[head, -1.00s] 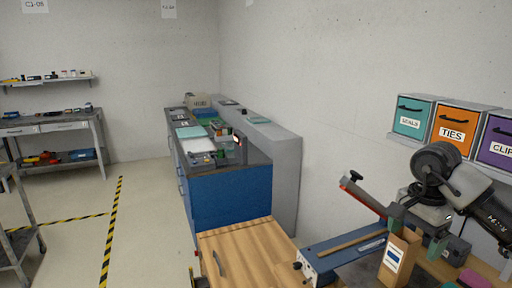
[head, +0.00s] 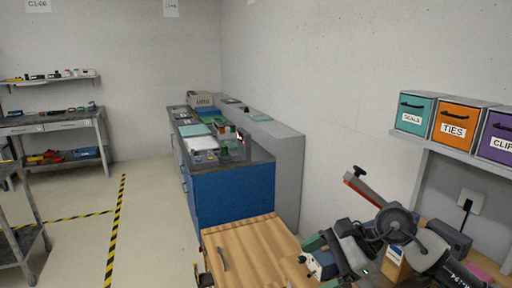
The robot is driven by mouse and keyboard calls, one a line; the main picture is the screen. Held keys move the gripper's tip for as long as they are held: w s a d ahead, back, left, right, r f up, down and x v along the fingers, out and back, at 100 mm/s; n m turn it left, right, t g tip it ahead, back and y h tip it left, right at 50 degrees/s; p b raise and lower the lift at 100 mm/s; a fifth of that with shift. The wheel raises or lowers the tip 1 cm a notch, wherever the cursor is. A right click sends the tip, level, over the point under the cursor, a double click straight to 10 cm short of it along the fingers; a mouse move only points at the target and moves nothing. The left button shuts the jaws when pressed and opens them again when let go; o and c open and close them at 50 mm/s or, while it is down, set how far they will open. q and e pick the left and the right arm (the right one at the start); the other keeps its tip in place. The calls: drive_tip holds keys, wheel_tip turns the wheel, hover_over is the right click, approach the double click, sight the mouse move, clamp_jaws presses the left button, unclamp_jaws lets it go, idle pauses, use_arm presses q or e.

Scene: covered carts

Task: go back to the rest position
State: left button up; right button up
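My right arm comes in from the lower right. Its gripper (head: 322,263) has two green-tipped fingers spread apart, with nothing seen held between them. A brown box with a white and blue label (head: 395,256) is partly hidden behind the arm. My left gripper is out of view.
Teal, orange (head: 459,120) and purple bins stand on a shelf at right. A blue cabinet (head: 233,193) with a cluttered top stands beyond the wooden cover. Open floor with striped tape (head: 117,220) lies to the left.

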drive_tip(key=s+a+r+m+t+y, duration=0.3)
drive_tip(key=a+r+m+y, duration=0.1)
drive_tip(key=a+m+y, duration=0.4)
drive_tip(key=s+d+f+n+t+h, duration=0.1)
drive_tip(key=d+f+n+t+h, duration=0.7)
drive_tip(key=n, duration=0.9)
drive_tip(key=s+d+f+n+t+h, duration=0.1)
drive_tip(key=d+f+n+t+h, duration=0.4)
drive_tip(key=n+h, duration=0.8)
drive_tip(key=s+d+f+m+g+y, duration=0.2)
drive_tip(key=s+f+m+g, duration=0.1)
drive_tip(key=s+f+g, duration=0.55)
drive_tip(key=s+d+f+m+g+y, duration=0.15)
drive_tip(key=s+f+g, duration=0.35)
drive_tip(key=s, duration=0.7)
wheel_tip(320, 180, down, 27)
drive_tip(key=s, duration=0.1)
drive_tip(key=s+d+f+g, duration=0.2)
drive_tip(key=s+f, duration=1.3)
drive_tip(key=shift+s+d+h, duration=0.15)
drive_tip(key=shift+d+h, duration=0.05)
drive_tip(key=shift+h, duration=0.15)
